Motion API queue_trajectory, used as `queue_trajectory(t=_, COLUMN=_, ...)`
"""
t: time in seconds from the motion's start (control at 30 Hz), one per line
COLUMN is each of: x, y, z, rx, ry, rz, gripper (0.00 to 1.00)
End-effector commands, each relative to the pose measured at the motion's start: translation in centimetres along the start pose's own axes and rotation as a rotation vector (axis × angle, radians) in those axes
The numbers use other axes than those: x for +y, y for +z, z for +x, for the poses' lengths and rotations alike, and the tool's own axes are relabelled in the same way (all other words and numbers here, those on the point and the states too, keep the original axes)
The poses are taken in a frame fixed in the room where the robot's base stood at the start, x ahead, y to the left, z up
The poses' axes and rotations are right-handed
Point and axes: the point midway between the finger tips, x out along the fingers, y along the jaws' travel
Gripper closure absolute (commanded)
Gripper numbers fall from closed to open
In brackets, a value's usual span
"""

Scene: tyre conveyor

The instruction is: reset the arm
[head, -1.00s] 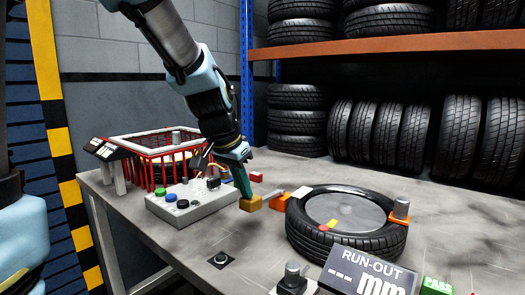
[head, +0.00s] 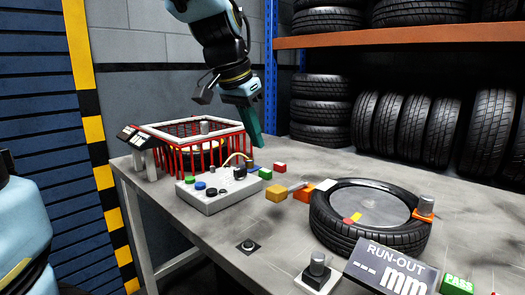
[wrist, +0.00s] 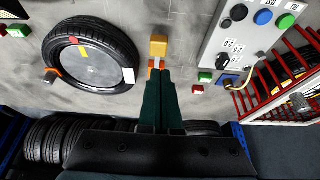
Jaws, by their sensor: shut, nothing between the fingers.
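My gripper (head: 257,140) hangs from my arm above the table (head: 200,232), with its green fingers closed together and nothing between them. In the head view it is over the area behind the control box (head: 215,192). In the wrist view the fingers of my gripper (wrist: 158,78) point toward the orange-yellow block (wrist: 158,46). In the head view this block (head: 276,194) sits at the end of a short rod on the table, left of the tyre (head: 330,237). The gripper is apart from the block.
A red-barred cage (head: 172,158) with a tyre inside stands behind the control box. The run-out display (head: 391,272) and a black knob (head: 317,264) are at the front. An orange-edged shelf (head: 400,38) of tyres is behind. Small red (head: 280,168) and green blocks lie near the box.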

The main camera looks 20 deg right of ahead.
Motion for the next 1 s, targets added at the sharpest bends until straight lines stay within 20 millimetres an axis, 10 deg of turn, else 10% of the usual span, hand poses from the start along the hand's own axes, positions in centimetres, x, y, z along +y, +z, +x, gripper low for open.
queue_trajectory(t=0.57, x=-2.1, y=2.3, z=0.8, rx=-0.034, ry=-0.029, rz=-0.1, gripper=1.0)
queue_trajectory(t=0.8, x=-8.8, y=14.1, z=5.4, rx=-0.164, ry=-0.155, rz=-0.54, gripper=1.0)
queue_trajectory(t=1.0, x=-10.2, y=23.2, z=7.2, rx=-0.235, ry=-0.231, rz=-0.841, gripper=1.0)
